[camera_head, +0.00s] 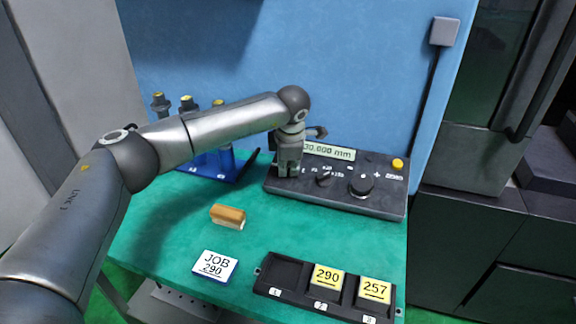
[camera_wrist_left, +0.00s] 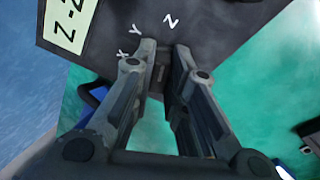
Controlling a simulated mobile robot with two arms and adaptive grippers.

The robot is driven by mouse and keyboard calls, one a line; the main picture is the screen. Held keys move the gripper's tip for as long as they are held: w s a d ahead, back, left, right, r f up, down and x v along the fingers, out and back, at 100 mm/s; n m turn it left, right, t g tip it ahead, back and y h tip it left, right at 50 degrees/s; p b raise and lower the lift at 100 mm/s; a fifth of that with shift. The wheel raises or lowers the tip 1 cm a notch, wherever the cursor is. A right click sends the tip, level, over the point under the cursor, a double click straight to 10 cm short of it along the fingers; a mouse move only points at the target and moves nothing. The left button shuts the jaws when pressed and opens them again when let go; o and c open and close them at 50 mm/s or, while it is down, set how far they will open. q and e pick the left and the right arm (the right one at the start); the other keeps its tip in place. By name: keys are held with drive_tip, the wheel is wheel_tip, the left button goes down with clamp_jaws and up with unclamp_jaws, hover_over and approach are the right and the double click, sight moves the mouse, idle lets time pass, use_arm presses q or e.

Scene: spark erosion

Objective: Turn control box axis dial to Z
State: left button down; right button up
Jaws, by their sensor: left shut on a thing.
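The dark control box (camera_head: 385,204) stands at the back of the green table, with a display reading 30.000 mm (camera_head: 329,151). My left gripper (camera_head: 287,172) points down at the box's left end and is shut on the axis dial, which the fingers mostly hide. In the left wrist view the fingers (camera_wrist_left: 163,75) close around a dark piece at the box's edge. The letters X, Y and Z (camera_wrist_left: 171,19) show on the box beyond them. The dial's pointer cannot be made out. My right gripper is not in view.
The box also has a small knob (camera_head: 324,180), a large knob (camera_head: 361,185) and a yellow button (camera_head: 397,164). A blue rack (camera_head: 213,167) stands left of it.

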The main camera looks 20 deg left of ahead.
use_arm(q)
drive_tip(key=shift+r, duration=0.1)
drive_tip(key=c, duration=1.4)
unclamp_jaws()
drive_tip(key=shift+c, duration=0.2)
drive_tip(key=v, duration=1.2)
drive_tip(key=shift+d, duration=0.1)
